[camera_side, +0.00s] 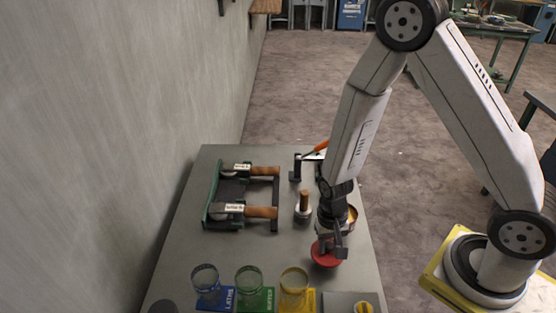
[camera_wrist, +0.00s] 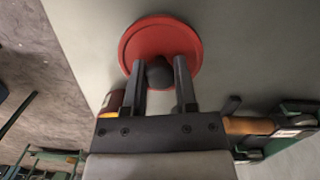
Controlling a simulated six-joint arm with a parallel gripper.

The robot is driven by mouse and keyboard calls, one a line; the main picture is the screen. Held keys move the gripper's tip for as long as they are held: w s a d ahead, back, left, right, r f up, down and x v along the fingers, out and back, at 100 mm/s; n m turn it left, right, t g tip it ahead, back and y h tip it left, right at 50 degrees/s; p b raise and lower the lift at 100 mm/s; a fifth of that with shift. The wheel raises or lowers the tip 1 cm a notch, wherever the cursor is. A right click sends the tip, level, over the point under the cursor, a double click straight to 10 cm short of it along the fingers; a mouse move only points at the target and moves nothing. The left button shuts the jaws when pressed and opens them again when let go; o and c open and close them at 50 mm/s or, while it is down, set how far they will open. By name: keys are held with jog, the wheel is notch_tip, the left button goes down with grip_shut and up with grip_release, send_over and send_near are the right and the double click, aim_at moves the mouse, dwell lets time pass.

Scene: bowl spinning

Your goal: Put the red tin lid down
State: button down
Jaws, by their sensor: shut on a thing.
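The red tin lid (camera_side: 325,255) is a round red disc with a dark knob, near the right edge of the grey table. In the wrist view the red tin lid (camera_wrist: 160,30) fills the top middle, and its dark knob (camera_wrist: 159,74) is between my two fingers. My gripper (camera_side: 333,238) points down and is shut on the knob. It also shows in the wrist view (camera_wrist: 160,85). I cannot tell whether the lid touches the table or hangs just above it.
Three glass jars (camera_side: 248,278) stand on blue, green and yellow cards at the table's front. A dark rack (camera_side: 240,197) holds two wooden-handled tools at the left. A small wooden-handled piece (camera_side: 303,205) stands behind my gripper. Bare table (camera_side: 210,247) lies left of the lid.

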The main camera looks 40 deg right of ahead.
aim_at(327, 252)
jog(key=shift+f, duration=1.45)
jog(key=shift+f, duration=0.1)
jog(key=shift+c, duration=2)
grip_release()
notch_tip(327, 252, up, 12)
jog(key=w, duration=0.1)
jog(key=shift+d, duration=0.4)
jog(key=shift+w, duration=0.1)
jog(key=s+d+r+n+t, duration=0.1)
jog(key=d+r+n+t, duration=0.2)
jog(key=r+n, duration=0.3)
jog(key=shift+s+d+r+n+t+h, duration=0.2)
jog(key=shift+d+r+n+t+h, duration=0.2)
jog(key=shift+r, duration=0.5)
